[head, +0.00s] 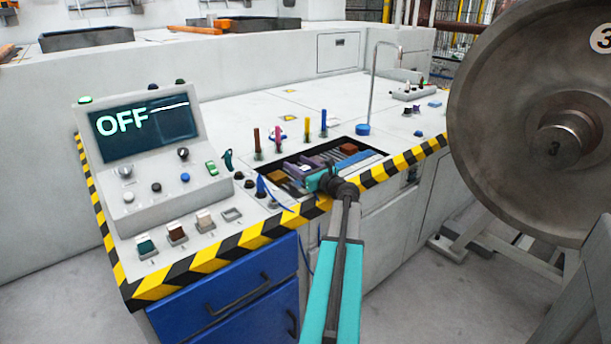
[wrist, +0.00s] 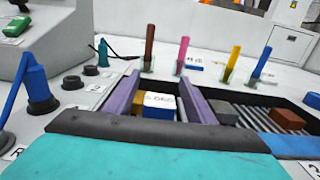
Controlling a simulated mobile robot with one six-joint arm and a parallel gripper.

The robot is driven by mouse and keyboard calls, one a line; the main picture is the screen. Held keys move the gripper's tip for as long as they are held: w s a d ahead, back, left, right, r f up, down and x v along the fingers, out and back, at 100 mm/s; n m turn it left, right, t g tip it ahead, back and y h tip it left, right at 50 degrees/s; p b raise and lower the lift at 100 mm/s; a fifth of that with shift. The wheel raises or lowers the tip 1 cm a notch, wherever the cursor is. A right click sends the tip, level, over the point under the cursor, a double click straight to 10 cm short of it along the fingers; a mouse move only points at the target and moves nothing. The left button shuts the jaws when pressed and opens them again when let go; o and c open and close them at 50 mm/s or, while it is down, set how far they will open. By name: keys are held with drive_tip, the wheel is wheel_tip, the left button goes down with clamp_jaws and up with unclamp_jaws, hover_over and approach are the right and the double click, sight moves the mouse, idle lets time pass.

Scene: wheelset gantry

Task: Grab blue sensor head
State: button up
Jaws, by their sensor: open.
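My gripper (head: 303,166) is open over the sunken tray in the bench; its two purple fingers also show in the wrist view (wrist: 160,84). A blue block with a white lettered top (wrist: 158,106) shows between the fingers, with no clear contact. An upright blue piece on a black base (wrist: 37,88) stands left of the fingers, apart from them; it also shows in the head view (head: 261,187). Which of these two is the blue sensor head I cannot tell. My gripper's teal and dark body hides the near part of the tray.
A tan block (wrist: 132,107) and a red-brown block (wrist: 287,121) lie in the tray (head: 340,168). Several coloured upright rods (wrist: 236,62) stand behind it. The OFF console (head: 145,135) is left; a large wheel (head: 500,100) is right.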

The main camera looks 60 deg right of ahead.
idle(0.4)
drive_tip(key=c, duration=1.2)
drive_tip(key=shift+r, duration=0.15)
drive_tip(key=s+a+r, duration=0.2)
drive_tip(key=s+a, duration=0.1)
drive_tip(key=s, duration=0.4)
drive_tip(key=s+a+r+p, duration=0.1)
drive_tip(key=s+a+r, duration=0.1)
drive_tip(key=s+a, duration=0.2)
drive_tip(key=s, duration=0.3)
drive_tip(key=shift+s+a+r+p, duration=0.15)
drive_tip(key=shift+a+r+p, duration=0.05)
drive_tip(key=shift+r+p, duration=0.15)
